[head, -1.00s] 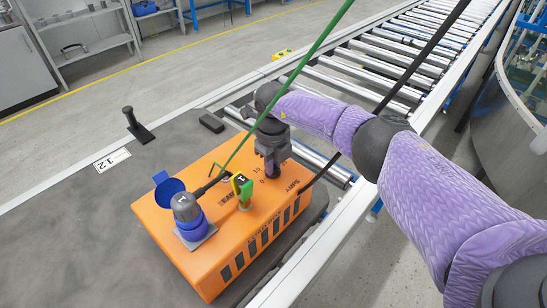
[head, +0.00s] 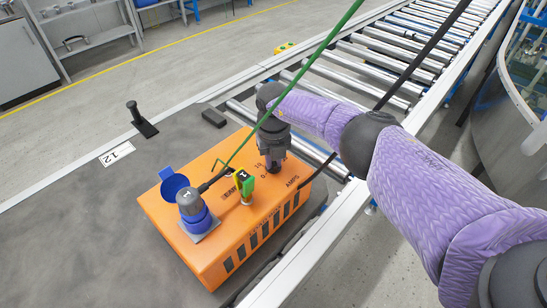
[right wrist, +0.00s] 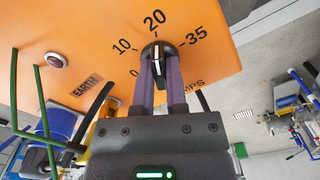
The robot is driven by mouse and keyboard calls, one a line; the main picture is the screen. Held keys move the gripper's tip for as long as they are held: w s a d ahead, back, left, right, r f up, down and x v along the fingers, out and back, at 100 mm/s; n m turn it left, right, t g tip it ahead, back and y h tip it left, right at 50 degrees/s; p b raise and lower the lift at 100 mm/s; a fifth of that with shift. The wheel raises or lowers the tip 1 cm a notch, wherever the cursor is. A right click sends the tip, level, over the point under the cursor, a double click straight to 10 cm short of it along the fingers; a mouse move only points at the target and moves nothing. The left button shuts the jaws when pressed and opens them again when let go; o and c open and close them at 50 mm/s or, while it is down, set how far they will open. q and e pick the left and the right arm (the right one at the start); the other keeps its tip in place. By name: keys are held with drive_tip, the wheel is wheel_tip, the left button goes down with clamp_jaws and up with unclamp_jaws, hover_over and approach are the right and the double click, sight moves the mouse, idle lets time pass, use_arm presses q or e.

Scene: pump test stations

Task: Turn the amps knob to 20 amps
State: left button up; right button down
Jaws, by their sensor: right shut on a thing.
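The orange box (head: 205,258) sits on the grey bench top. Its black amps knob (right wrist: 157,50) shows in the right wrist view, with 0, 10, 20 and 35 printed around it. The white line on the knob points roughly at the 20 (right wrist: 154,20). My right gripper (head: 272,169) points down over the box top, and in the right wrist view its fingers (right wrist: 158,78) are shut on the knob, one on each side. In the head view the gripper hides the knob. My left gripper is not in view.
A blue plug (head: 194,212) with a cable and a green-yellow plug (head: 244,185) stand on the box beside my right gripper. A green cable (head: 300,80) crosses in front of my right arm. A roller conveyor (head: 390,60) lies behind.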

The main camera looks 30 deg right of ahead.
drive_tip(key=c, duration=0.7)
unclamp_jaws()
drive_tip(key=shift+o, duration=0.2)
drive_tip(key=shift+r, duration=0.15)
wheel_tip(320, 180, up, 7)
drive_tip(key=p, duration=0.3)
drive_tip(key=shift+r, duration=0.2)
drive_tip(key=shift+f, duration=0.1)
